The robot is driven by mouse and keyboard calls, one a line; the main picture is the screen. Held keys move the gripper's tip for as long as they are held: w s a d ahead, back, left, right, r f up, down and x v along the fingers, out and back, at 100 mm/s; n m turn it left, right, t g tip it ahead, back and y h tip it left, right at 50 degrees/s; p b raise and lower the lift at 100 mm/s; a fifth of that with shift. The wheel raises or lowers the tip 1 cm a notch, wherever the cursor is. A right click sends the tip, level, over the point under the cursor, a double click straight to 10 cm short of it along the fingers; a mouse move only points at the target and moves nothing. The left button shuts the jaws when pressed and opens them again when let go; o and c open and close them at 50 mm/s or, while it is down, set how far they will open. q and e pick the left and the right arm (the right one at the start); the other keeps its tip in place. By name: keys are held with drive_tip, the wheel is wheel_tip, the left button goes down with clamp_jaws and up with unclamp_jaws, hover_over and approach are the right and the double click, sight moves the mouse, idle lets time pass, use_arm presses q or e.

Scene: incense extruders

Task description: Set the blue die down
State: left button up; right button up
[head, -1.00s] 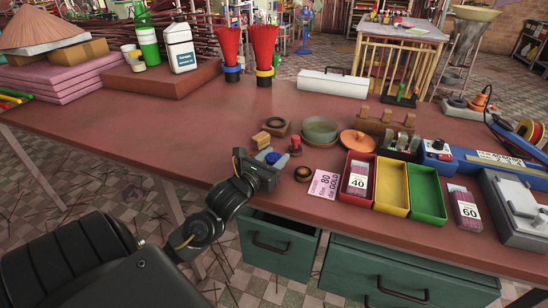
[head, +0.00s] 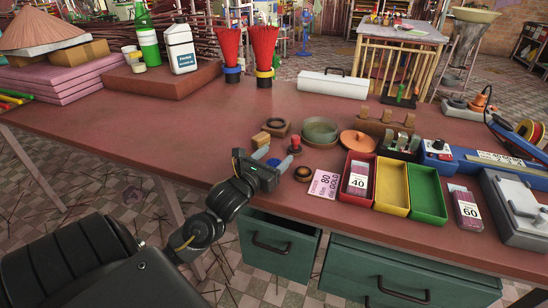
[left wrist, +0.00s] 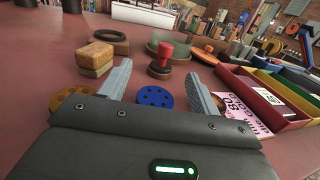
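The blue die (left wrist: 155,97), a round disc with small holes, lies flat on the table between the spread fingers of my left gripper (left wrist: 160,82), with a gap on each side. In the head view a little of the blue die (head: 273,162) shows between the fingertips of my left gripper (head: 275,156), low over the table near its front edge. This gripper is open and holds nothing. My right gripper is in neither view.
A brass-coloured disc (left wrist: 72,99) lies left of the fingers, partly hidden. A red-knobbed stamp (left wrist: 162,62) and wooden blocks (left wrist: 95,58) stand just beyond. A dark disc (head: 303,174), pink card (head: 324,184) and red bin (head: 357,171) are to the right. The table's left middle is clear.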

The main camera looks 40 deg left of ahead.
use_arm(q)
drive_tip(key=shift+d+f, duration=0.2)
drive_tip(key=shift+f, duration=0.6)
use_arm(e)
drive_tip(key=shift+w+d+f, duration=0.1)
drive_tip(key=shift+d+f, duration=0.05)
use_arm(q)
drive_tip(key=shift+r, duration=0.1)
drive_tip(key=shift+r+p, duration=0.5)
drive_tip(key=shift+p, duration=0.05)
drive_tip(key=s, duration=0.6)
drive_tip(key=shift+s+d+r+b, duration=0.2)
drive_tip(key=shift+s+b, duration=0.05)
drive_tip(key=shift+b, duration=0.1)
drive_tip(key=s+p, duration=0.4)
drive_tip(key=s, duration=0.1)
drive_tip(key=shift+d+r, duration=0.25)
drive_tip(key=shift+s, duration=0.2)
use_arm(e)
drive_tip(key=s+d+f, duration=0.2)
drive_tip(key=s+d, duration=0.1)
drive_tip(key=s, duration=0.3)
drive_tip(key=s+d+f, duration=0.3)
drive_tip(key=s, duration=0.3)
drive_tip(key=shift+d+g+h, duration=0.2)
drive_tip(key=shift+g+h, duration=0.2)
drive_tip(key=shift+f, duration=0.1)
use_arm(q)
drive_tip(key=shift+p, duration=0.35)
